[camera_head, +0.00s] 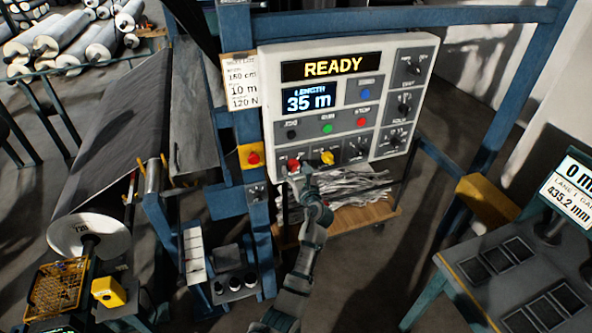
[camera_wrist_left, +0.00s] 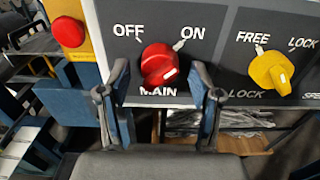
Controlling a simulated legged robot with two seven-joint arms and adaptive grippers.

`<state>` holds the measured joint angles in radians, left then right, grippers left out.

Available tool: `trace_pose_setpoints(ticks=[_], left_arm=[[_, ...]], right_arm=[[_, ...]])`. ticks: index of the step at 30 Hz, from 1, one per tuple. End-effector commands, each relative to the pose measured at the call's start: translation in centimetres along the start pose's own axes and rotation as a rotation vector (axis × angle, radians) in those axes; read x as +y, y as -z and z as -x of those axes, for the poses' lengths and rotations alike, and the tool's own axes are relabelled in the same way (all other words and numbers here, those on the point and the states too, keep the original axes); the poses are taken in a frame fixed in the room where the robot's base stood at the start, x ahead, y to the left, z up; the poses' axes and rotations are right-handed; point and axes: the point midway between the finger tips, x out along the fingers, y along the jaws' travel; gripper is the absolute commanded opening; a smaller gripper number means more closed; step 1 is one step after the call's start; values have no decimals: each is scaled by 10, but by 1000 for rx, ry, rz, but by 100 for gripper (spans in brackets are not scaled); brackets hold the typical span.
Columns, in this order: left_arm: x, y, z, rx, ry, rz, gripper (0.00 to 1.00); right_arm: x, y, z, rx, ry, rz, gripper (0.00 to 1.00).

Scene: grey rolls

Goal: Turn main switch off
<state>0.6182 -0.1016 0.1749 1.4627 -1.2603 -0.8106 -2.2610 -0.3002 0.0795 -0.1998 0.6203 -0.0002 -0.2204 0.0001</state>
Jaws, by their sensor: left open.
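The red main switch knob (camera_head: 293,165) is at the lower left of the white control panel (camera_head: 411,42). In the left wrist view the red knob (camera_wrist_left: 158,62) sits above the word MAIN, between OFF at upper left and ON at upper right. My left gripper (camera_head: 298,182) is just below the knob in the head view. In the wrist view its open fingers (camera_wrist_left: 160,72) stand either side of the knob, with gaps visible. My right gripper is not seen.
A yellow FREE/LOCK knob (camera_wrist_left: 271,73) is close on the right. A red button (camera_wrist_left: 68,32) on a yellow box is at left. The panel display (camera_head: 334,67) reads READY, and the length screen (camera_head: 309,99) 35 m. Blue frame posts (camera_head: 235,45) flank the panel.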

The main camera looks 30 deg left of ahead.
Motion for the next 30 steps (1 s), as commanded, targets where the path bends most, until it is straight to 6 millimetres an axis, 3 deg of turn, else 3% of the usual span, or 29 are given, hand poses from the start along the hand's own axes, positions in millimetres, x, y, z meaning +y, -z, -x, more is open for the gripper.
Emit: trace_pose_setpoints(ticks=[8, 15, 16, 30], left_arm=[[0, 0, -2, 0, 0, 0, 65], [0, 0, -2, 0, 1, 0, 7], [0, 0, -2, 0, 1, 0, 4], [-1, 0, -2, -1, 1, 104, 4]], right_arm=[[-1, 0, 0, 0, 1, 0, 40], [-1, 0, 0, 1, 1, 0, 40], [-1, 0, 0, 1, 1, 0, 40], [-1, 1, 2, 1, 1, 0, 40]])
